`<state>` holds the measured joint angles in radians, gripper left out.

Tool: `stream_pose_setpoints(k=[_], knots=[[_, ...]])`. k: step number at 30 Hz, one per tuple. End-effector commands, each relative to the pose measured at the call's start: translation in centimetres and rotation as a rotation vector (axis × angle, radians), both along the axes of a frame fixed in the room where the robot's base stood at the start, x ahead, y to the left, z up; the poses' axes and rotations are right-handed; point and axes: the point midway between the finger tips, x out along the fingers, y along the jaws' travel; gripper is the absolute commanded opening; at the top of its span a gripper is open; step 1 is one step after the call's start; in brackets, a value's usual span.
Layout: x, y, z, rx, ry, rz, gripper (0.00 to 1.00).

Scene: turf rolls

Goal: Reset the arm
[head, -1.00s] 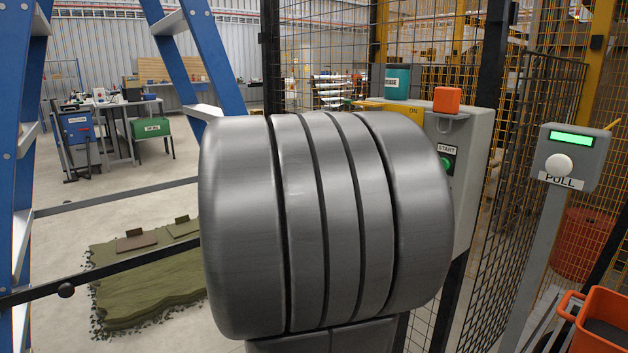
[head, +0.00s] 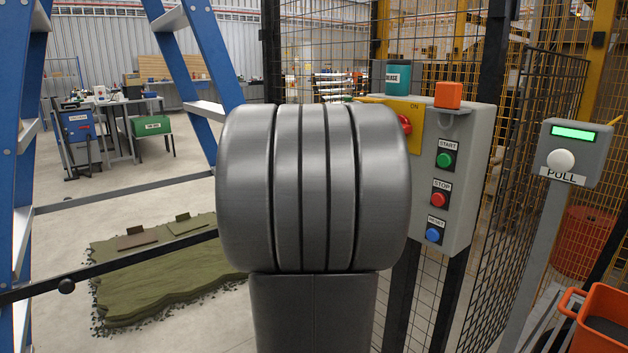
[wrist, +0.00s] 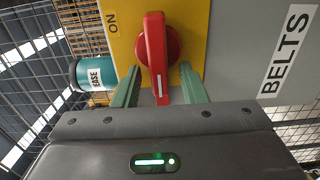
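A red rotary switch (wrist: 155,55) sits on a yellow plate (wrist: 118,22) marked ON in the wrist view. Its handle points down in that view. My gripper (wrist: 160,72) is open, with one green finger on each side of the handle and visible gaps; I see no contact. In the head view, part of the red switch (head: 404,124) shows on the grey control box (head: 470,180), beside my arm. My arm hides my gripper there. The box also carries a green START button (head: 446,160), a red STOP button (head: 438,200) and a blue RESET button (head: 433,235).
A PULL post (head: 560,160) and an orange bucket (head: 600,335) are at right. A blue ladder (head: 190,60) and turf (head: 160,280) are at left.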

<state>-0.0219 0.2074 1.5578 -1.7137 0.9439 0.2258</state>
Motion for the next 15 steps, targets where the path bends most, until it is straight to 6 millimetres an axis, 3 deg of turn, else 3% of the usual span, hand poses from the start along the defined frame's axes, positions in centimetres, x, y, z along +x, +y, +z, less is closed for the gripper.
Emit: stream_pose_setpoints(k=[5, 15], knots=[[-0.5, 0.7, 0.1, 0.000, 0.000, 0.002, 0.38], [-3.7, 5.0, 0.1, 0.000, 0.000, 0.004, 0.38]])
